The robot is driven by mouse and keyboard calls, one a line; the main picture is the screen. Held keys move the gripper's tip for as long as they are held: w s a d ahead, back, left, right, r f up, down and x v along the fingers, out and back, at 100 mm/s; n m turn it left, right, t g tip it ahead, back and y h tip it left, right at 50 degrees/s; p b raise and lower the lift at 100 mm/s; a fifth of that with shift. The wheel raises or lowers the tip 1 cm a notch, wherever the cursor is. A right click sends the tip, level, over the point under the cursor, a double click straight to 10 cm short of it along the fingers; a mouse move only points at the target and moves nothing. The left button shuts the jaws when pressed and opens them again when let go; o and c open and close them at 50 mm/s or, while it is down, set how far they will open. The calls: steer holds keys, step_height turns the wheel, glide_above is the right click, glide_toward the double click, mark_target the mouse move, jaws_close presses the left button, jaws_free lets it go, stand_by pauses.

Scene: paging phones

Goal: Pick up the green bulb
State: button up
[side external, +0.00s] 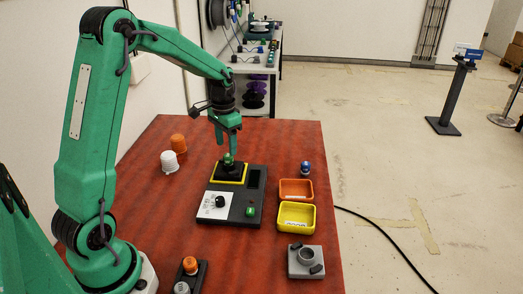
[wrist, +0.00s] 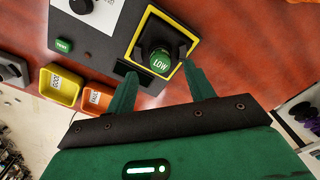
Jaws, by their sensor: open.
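The green bulb (side external: 228,158) stands in a black, yellow-bordered socket on the dark tester box (side external: 238,219). In the wrist view the green bulb (wrist: 160,59) shows the word LOW on its top. My gripper (side external: 229,149) points down just above the socket, close to the bulb. In the wrist view my gripper (wrist: 160,72) is open, with one finger on either side in the picture and the bulb between and slightly beyond the tips. I see no clear contact. The bulb's lower part is hidden in the socket.
An orange bin (side external: 295,190) and a yellow bin (side external: 296,218) stand right of the tester, with a blue capped item (side external: 305,168) behind. Orange (side external: 178,143) and white (side external: 169,161) pieces stand back left. A grey fixture (side external: 306,262) sits front right.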

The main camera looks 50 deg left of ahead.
mark_target(227, 155)
steer(key=shift+f, duration=2.4)
steer(key=c, duration=1.1)
steer(key=shift+r, duration=0.1)
steer(key=shift+r, duration=0.8)
step_height(227, 155, up, 2)
steer(key=shift+r, duration=0.2)
steer(key=d+r, duration=0.2)
steer(key=d, duration=0.2)
steer(key=s+d+r, duration=0.1)
steer(key=d+r, duration=0.1)
steer(key=d, duration=0.1)
steer(key=d+r, duration=0.2)
steer(key=d, duration=0.2)
steer(key=shift+s+d+r, duration=0.3)
steer(key=shift+s+r, duration=0.05)
steer(key=shift+r, duration=0.05)
